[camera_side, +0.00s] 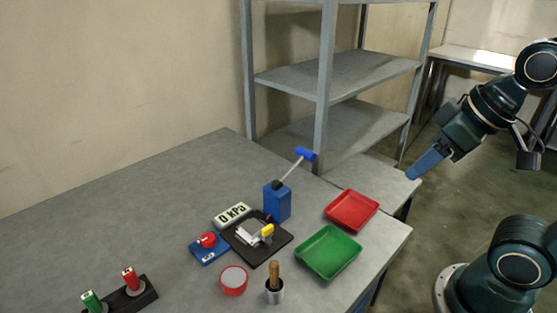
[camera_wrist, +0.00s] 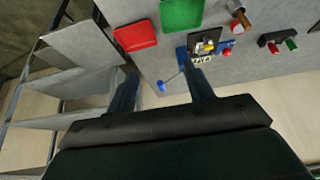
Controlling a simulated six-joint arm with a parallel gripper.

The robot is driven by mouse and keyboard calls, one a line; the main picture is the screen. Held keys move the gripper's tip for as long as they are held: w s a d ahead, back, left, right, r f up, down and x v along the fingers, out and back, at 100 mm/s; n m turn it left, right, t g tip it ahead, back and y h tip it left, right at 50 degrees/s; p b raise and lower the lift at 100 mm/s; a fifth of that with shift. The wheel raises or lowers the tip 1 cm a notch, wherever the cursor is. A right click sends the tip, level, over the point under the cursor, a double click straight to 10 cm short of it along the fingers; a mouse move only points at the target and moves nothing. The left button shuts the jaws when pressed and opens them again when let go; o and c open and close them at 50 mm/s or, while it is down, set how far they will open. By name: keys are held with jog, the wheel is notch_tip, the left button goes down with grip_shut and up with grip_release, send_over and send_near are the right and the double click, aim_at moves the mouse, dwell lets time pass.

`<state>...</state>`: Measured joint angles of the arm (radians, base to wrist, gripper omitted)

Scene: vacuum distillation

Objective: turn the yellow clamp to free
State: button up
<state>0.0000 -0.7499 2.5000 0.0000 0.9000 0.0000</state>
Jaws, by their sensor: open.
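The yellow clamp (camera_side: 267,231) is a small yellow piece on a silver fixture, on a black square plate (camera_side: 257,252) in the middle of the table. In the wrist view the yellow clamp (camera_wrist: 209,42) is small, beyond my right-hand finger. My gripper (camera_side: 412,177) is in the air at the right, well away from the clamp and beyond the trays. The clamp's exact turn is too small to tell.
A blue box with a blue-ended lever (camera_side: 277,203) stands right behind the plate. A "0 kPa" display (camera_side: 232,215), red-knobbed blue base (camera_side: 208,247), red-topped pot (camera_side: 233,281) and wood-handled cup (camera_side: 275,288) surround it. Red (camera_side: 352,210) and green trays (camera_side: 328,252) lie right. Shelving (camera_side: 330,80) stands behind.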

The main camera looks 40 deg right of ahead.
jog(key=c, duration=0.4)
jog(key=n+g, duration=0.6)
jog(key=n, duration=1.2)
send_over(268, 227)
notch_tip(268, 227, down, 6)
jog(key=shift+a+f, duration=0.1)
jog(key=shift+f, duration=0.15)
notch_tip(268, 227, down, 14)
jog(key=shift+r, duration=0.25)
grip_shut()
